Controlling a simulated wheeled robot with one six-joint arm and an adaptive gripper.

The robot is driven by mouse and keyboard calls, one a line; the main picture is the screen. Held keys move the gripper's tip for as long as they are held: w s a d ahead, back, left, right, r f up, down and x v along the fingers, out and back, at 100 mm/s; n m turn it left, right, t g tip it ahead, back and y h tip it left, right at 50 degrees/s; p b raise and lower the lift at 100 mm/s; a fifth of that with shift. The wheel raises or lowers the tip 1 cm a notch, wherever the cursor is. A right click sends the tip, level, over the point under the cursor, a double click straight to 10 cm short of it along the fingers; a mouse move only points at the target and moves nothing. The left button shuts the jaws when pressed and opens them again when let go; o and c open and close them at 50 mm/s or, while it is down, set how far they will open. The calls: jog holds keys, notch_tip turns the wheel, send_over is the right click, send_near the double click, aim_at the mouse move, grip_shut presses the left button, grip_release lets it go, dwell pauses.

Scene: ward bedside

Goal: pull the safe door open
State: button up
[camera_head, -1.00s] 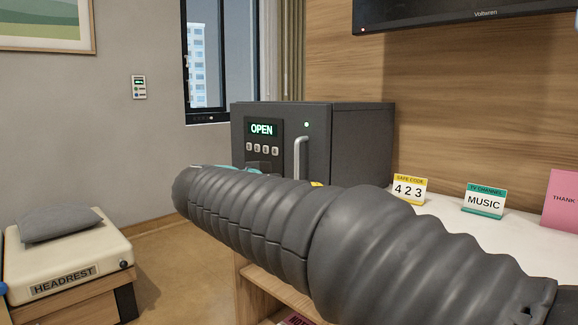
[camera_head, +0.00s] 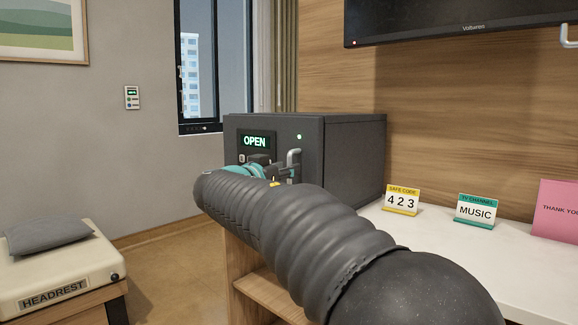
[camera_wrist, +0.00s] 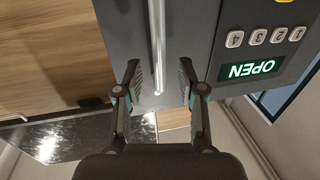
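The dark grey safe (camera_head: 352,150) stands on the white counter. Its door (camera_head: 313,145) looks flush with the body. The display (camera_head: 255,141) reads OPEN in green, and a small green light is lit. The silver upright door handle (camera_head: 294,157) is partly hidden by my gripper (camera_head: 272,174) and arm in the head view. In the wrist view, which is upside down, my gripper (camera_wrist: 159,70) is open. The handle (camera_wrist: 156,45) reaches in between its two fingers, with a visible gap on both sides. The display also shows there (camera_wrist: 252,70).
A SAFE CODE 423 card (camera_head: 401,200), a TV CHANNEL MUSIC card (camera_head: 475,210) and a pink card (camera_head: 556,209) stand on the counter (camera_head: 440,232). A television (camera_head: 460,22) hangs above. The HEADREST block (camera_head: 70,272) is at left. Floor between is clear.

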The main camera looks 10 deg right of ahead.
jog(key=shift+x, duration=1.3)
grip_shut()
